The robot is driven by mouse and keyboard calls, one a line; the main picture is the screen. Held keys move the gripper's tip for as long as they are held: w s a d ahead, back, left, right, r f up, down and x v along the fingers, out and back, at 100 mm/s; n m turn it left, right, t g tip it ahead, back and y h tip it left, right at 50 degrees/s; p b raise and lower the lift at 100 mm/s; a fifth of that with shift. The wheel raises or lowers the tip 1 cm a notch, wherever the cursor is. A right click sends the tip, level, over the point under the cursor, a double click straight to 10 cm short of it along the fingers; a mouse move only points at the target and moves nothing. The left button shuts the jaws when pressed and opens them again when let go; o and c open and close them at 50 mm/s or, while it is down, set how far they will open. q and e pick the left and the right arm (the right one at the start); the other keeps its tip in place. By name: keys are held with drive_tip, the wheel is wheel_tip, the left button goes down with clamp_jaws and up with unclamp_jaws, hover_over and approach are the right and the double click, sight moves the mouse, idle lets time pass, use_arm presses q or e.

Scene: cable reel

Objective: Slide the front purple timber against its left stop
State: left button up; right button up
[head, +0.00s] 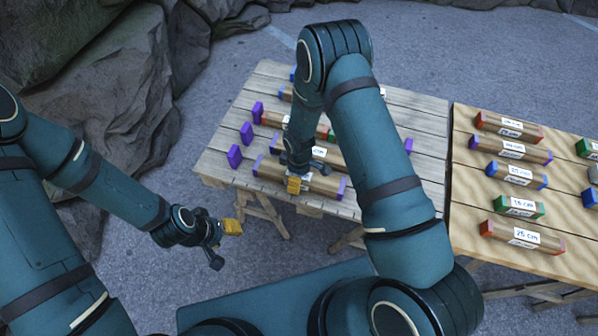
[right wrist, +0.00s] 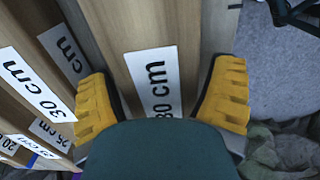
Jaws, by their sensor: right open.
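The front purple timber (head: 322,184) is a wooden bar with purple ends, lying along the near edge of the left table. Its left purple stop (head: 234,156) stands to its left, with a gap between them. My right gripper (head: 294,184) is over the middle of this timber and hides part of it. In the right wrist view, its yellow fingers (right wrist: 160,85) are open on either side of a timber labelled "30 cm" (right wrist: 153,80); contact cannot be told. My left gripper (head: 225,244) is in front of the table, away from the timbers; its opening is unclear.
More timbers lie behind on the left table (head: 425,180), with purple stops (head: 246,132) (head: 257,112) at the left. My right arm hides much of this table. The right table (head: 465,200) bears several timbers with coloured ends. Rocks (head: 110,90) stand at the left.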

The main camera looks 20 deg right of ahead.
idle(0.3)
drive_tip(key=c, duration=1.1)
drive_tip(key=shift+a, duration=0.1)
